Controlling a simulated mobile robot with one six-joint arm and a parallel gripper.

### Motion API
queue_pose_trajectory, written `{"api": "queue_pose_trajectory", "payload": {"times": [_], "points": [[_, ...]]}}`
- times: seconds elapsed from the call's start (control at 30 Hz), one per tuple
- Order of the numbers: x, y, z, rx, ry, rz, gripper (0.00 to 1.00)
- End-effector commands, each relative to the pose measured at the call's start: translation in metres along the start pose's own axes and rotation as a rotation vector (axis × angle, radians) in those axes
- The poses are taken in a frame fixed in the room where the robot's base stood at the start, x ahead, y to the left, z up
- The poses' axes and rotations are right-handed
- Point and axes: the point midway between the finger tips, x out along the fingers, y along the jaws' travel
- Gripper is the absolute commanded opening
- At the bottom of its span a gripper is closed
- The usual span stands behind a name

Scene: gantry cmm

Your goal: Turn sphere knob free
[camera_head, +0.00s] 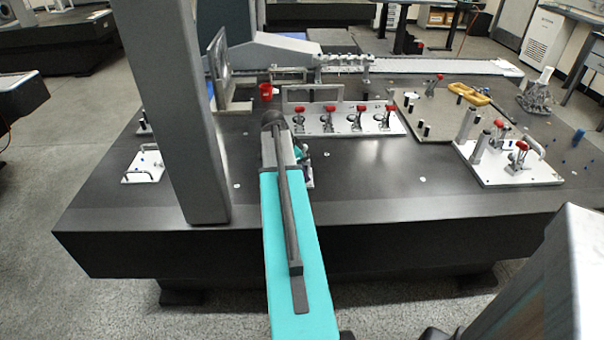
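My teal arm reaches forward over the dark table (380,185). Its far end is beside the front-left corner of a white fixture plate (345,129). My gripper (307,176) is mostly hidden behind the arm; only small teal and grey parts show, and its fingers cannot be made out. The plate carries several clamps with red tips (330,109). I cannot pick out a sphere knob for certain; one may be hidden by the arm or too small to tell.
A grey upright column (175,110) stands at the left. A small white plate with handles (146,167) lies left of it. At the right is another white clamp plate (510,165). A red cup (266,91) stands behind. The table's front right is clear.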

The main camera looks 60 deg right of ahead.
Motion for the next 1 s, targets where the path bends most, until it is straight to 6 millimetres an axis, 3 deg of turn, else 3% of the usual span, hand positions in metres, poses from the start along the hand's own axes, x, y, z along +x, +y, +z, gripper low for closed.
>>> {"api": "queue_pose_trajectory", "payload": {"times": [0.47, 0.63, 1.0], "points": [[0.0084, -0.0002, 0.0006, -0.001, 0.000, 0.000, 0.28], [0.0083, -0.0002, 0.0009, -0.001, 0.000, 0.000, 0.01], [0.0078, -0.0002, 0.0017, -0.030, 0.000, -0.014, 0.00]]}}
